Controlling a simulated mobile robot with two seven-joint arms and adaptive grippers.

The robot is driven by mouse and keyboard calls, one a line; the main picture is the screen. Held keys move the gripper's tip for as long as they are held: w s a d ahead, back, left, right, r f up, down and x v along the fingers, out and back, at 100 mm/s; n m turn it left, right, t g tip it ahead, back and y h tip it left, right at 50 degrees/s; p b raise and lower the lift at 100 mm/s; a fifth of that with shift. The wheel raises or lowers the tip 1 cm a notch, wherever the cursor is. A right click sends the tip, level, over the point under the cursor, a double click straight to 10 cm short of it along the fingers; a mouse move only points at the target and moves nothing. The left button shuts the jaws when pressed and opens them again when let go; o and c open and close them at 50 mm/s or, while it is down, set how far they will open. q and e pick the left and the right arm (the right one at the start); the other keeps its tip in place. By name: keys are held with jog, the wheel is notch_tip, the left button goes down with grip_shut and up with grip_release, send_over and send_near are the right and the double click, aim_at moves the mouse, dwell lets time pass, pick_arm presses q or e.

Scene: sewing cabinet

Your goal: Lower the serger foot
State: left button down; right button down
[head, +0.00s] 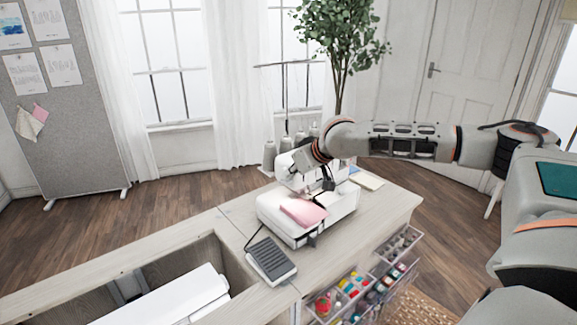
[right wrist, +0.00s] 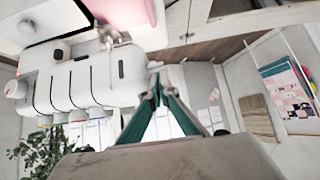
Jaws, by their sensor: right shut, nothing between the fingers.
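The white serger (head: 310,222) stands on the cabinet top with a pink piece (head: 303,212) on its front. The right wrist view shows the serger body (right wrist: 75,82) upside down, with the pink piece at the top edge. My right gripper (right wrist: 158,92) is shut and empty, its teal fingers together beside the end of the serger body. In the head view my right arm reaches in from the right and its wrist covers part of the machine's upper side. I cannot make out the presser foot or its lever clearly. My left gripper is not in view.
Grey thread cones (head: 269,155) stand behind the serger. A dark foot pedal (head: 270,260) lies at its front left. Open drawers (head: 348,292) with coloured supplies stick out in front. A cabinet well (head: 235,262) with a white machine is at the left.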

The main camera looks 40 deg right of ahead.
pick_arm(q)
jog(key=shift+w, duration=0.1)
pick_arm(e)
jog(key=shift+s+f, duration=0.1)
jog(key=shift+f, duration=0.15)
dwell(0.3)
